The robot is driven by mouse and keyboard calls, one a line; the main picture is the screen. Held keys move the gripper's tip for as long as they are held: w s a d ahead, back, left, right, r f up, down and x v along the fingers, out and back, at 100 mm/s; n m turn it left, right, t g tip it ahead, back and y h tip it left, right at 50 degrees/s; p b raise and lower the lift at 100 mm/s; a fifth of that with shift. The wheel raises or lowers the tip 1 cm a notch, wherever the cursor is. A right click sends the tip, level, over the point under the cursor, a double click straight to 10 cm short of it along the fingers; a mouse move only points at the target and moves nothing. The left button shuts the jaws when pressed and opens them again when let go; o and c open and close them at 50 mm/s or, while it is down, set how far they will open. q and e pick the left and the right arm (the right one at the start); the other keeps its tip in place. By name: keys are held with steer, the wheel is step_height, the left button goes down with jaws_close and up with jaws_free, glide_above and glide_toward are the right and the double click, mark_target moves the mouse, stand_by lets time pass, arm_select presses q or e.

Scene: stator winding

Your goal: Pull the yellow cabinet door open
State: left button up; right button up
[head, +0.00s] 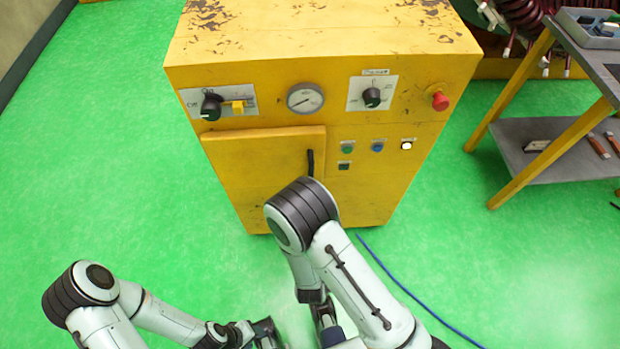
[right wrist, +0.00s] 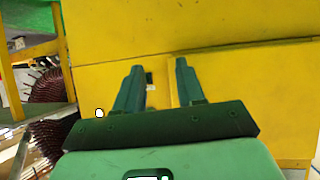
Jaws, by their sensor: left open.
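The yellow cabinet (head: 320,40) stands upright at the centre of the head view. Its door (head: 250,160) is on the left of the front and looks closed or nearly so. A black upright handle (head: 310,162) is near the door's right edge, its lower end by my right arm. My left gripper (head: 266,333) is open and low in front of the cabinet, away from the door. In the right wrist view my right gripper (right wrist: 157,72) has its two fingers apart, pointing at the yellow front. The handle cannot be made out between them.
A gauge (head: 305,98), knobs, buttons and a red stop button (head: 439,97) sit on the cabinet front. A shelf table (head: 560,145) stands at right. A blue cable (head: 410,295) lies on the green floor (head: 130,170), which is clear at left.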

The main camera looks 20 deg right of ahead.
steer(key=w+a+r+t+h+b, duration=0.25)
steer(key=r+t, duration=0.25)
steer(key=r, duration=0.5)
steer(key=shift+m, duration=0.3)
steer(key=x, duration=1.2)
steer(key=shift+w+a+r, duration=0.25)
steer(key=shift+w, duration=0.05)
jaws_close()
